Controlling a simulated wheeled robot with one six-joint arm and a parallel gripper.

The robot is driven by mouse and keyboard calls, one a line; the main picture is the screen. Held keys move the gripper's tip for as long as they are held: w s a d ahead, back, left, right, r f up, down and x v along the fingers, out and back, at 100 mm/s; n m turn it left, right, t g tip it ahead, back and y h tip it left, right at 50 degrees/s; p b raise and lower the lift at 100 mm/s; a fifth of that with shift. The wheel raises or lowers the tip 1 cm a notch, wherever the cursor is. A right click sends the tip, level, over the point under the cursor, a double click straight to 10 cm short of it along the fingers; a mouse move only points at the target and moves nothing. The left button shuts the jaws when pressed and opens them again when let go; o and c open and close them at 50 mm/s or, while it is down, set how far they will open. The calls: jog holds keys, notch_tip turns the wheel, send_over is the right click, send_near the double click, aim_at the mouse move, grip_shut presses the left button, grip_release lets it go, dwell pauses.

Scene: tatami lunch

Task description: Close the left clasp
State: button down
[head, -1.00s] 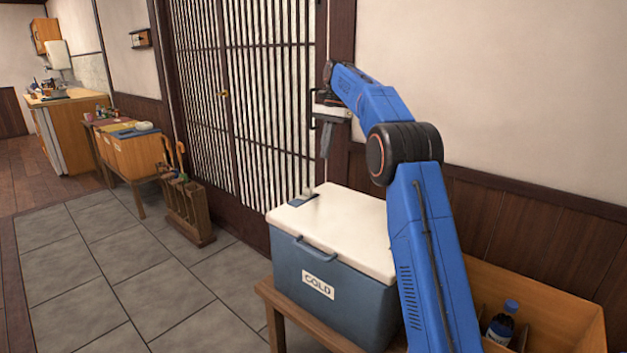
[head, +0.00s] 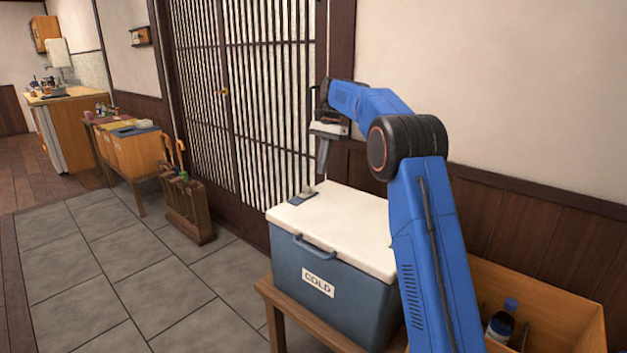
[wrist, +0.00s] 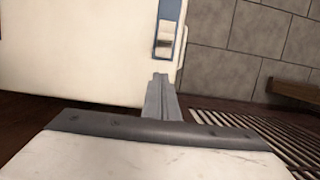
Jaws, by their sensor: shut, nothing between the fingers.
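A blue cooler (head: 341,297) with a white lid (head: 350,224) and a COLD label stands on a wooden stand. The left clasp (head: 303,197) is a small pale lever on a blue plate at the lid's back left corner. In the wrist view the clasp (wrist: 165,45) shows near the lid's edge, beyond my fingertips. My gripper (head: 322,168) points down above the back of the lid, to the right of the clasp and apart from it. Its fingers (wrist: 160,80) are together and empty. Any right clasp is hidden behind my arm.
A wooden crate (head: 560,285) with a bottle (head: 502,322) stands to the right of the cooler. A slatted sliding door (head: 270,100) and a wall rise close behind. An umbrella rack (head: 187,215) stands at left; the tiled floor there is clear.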

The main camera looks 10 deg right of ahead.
aim_at(307, 187)
jog(key=x, duration=0.3)
jog(key=shift+s+f, duration=0.1)
jog(key=shift+f, duration=0.05)
jog(key=a, duration=0.1)
jog(key=s+a, duration=0.1)
jog(key=shift+s+a+f, duration=0.2)
jog(key=shift+s+a, duration=0.05)
jog(key=shift+s, duration=0.1)
jog(key=shift+s+a, duration=0.3)
jog(key=shift+a, duration=0.15)
jog(key=shift+s+a, duration=0.95)
jog(key=shift+a, duration=0.3)
